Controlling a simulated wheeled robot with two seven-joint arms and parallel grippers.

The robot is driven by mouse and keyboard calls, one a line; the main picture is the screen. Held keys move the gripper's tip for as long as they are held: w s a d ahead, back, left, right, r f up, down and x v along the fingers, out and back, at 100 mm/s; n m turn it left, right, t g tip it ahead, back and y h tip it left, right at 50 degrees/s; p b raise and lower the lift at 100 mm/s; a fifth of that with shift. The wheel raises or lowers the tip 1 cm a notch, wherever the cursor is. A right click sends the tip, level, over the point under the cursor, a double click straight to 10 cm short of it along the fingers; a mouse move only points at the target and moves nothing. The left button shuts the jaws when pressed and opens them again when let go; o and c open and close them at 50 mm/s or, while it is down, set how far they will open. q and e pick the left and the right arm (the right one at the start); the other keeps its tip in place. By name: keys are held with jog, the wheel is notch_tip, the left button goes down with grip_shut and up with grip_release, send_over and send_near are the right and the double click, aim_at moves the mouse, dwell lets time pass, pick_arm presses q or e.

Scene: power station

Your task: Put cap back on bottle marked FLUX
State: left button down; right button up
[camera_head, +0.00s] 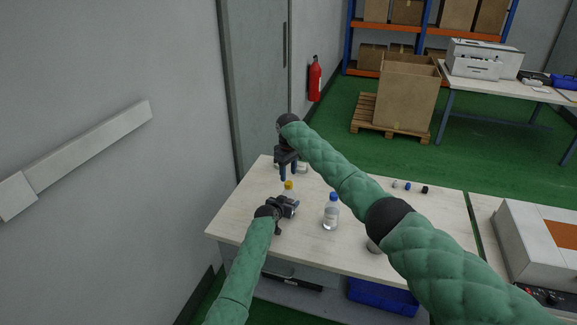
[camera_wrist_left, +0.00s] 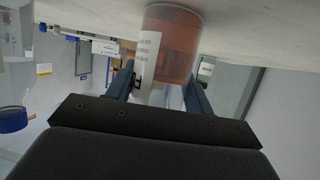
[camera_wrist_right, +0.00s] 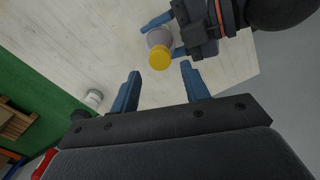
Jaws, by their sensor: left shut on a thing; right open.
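A small bottle (camera_wrist_right: 158,38) stands on the table with a yellow cap (camera_wrist_right: 159,58) at its top; I cannot tell how tightly the cap sits. In the left wrist view the bottle (camera_wrist_left: 175,42) looks orange-brown with a white label, its wording mostly hidden. My left gripper (camera_head: 288,203) is shut around the bottle's side. My right gripper (camera_head: 288,174) is open and empty, pointing down just above and behind the yellow cap. In the right wrist view the cap lies just beyond the fingertips, roughly between them.
A clear bottle with a blue cap (camera_head: 331,211) stands to the right. Several small caps (camera_head: 407,186) lie at the table's right. A round object (camera_head: 374,246) is partly hidden by my right arm. A white object (camera_wrist_right: 93,98) lies near the table's far edge.

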aim_at(289, 182)
jog(key=shift+f, duration=2.25)
grip_shut()
jog(key=shift+o, duration=0.7)
grip_release()
notch_tip(289, 182, up, 12)
